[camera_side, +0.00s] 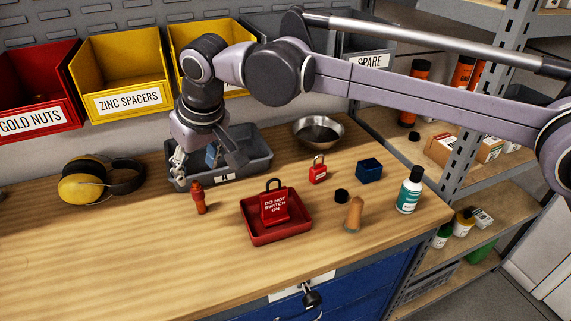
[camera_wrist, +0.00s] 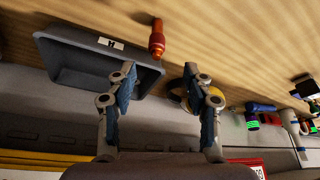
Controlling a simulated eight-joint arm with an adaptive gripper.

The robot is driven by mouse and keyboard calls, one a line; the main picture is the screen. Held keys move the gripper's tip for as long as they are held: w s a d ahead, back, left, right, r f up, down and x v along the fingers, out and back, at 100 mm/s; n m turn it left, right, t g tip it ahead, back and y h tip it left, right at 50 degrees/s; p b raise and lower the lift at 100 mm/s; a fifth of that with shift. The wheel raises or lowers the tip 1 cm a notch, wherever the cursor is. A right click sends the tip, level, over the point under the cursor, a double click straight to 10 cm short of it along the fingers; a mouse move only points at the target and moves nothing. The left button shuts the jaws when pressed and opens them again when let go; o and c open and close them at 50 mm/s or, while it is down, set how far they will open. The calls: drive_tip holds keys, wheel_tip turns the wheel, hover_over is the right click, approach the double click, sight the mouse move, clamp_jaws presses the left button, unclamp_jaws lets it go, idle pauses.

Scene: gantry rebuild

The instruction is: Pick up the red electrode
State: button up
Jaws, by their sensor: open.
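The red electrode (camera_side: 198,196) stands upright on the wooden bench, just in front of the grey bin and left of the red tray. It also shows in the wrist view (camera_wrist: 157,38), near the top, beyond the gap between my fingertips. My gripper (camera_side: 207,158) hangs over the grey bin, behind and above the electrode. In the wrist view my gripper (camera_wrist: 160,72) has its fingers spread wide with nothing between them. The electrode is apart from both fingers.
The grey bin (camera_side: 259,168) is beside the electrode. The red tray (camera_side: 283,231) holds a red lockout padlock (camera_side: 274,206). Yellow earmuffs (camera_side: 82,189) lie left. A metal bowl (camera_side: 318,130), small red padlock (camera_side: 318,172), blue box (camera_side: 369,169) and bottle (camera_side: 409,191) stand right. The front-left bench is clear.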

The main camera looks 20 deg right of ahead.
sight(196, 183)
drive_tip(key=x, duration=0.9)
drive_tip(key=shift+w+d+r, duration=0.1)
drive_tip(key=shift+w+d, duration=0.05)
drive_tip(key=shift+w, duration=0.1)
clamp_jaws()
